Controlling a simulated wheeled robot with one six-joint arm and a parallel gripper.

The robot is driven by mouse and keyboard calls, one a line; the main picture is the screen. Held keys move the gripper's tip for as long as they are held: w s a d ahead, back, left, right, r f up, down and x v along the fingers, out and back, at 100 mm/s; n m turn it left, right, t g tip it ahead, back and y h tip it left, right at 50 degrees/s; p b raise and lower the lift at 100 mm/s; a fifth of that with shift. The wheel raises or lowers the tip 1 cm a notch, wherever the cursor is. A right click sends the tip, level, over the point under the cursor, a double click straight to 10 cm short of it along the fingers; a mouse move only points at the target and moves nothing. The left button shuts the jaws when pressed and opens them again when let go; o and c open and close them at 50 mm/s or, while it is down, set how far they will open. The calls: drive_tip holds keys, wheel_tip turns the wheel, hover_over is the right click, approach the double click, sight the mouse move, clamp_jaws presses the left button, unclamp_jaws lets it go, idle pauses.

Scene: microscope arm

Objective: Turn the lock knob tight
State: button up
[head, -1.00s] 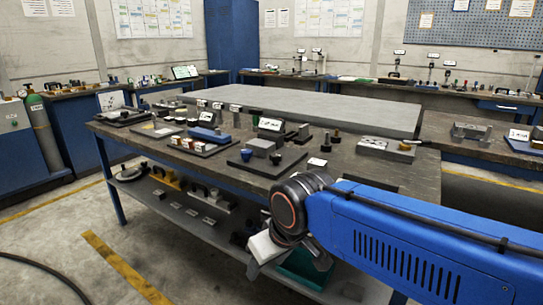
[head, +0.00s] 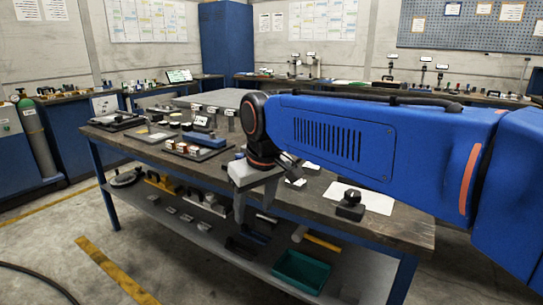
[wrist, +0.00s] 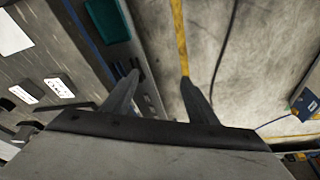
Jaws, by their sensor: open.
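A black knob (head: 350,197) stands on a small dark block on a white sheet (head: 372,200), at the right part of the bench top in the head view. I cannot tell whether it is the lock knob. My gripper (head: 255,205) is left of it, at the bench's front edge, pointing down. It is open and empty. In the wrist view its two fingers (wrist: 160,79) are spread apart, with only the shelf edge and floor behind them. The knob cannot be made out in the wrist view. My blue arm covers the back right of the bench.
The bench (head: 400,232) holds trays of small parts on its left. A blue block (head: 205,139) lies on one tray. The lower shelf bears a teal bin (head: 300,271), also in the wrist view (wrist: 106,20). Floor in front is open, with a yellow line (head: 115,270).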

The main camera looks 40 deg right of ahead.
drive_tip(key=w+d+r+g, duration=0.4)
drive_tip(key=w+d+r, duration=1.4)
drive_tip(key=w+d, duration=0.35)
drive_tip(key=shift+m, duration=0.3)
wheel_tip(320, 180, down, 17)
drive_tip(key=shift+s+d+f, duration=0.1)
drive_tip(key=shift+f, duration=0.1)
drive_tip(key=shift+c, duration=0.7)
drive_tip(key=c, duration=0.9)
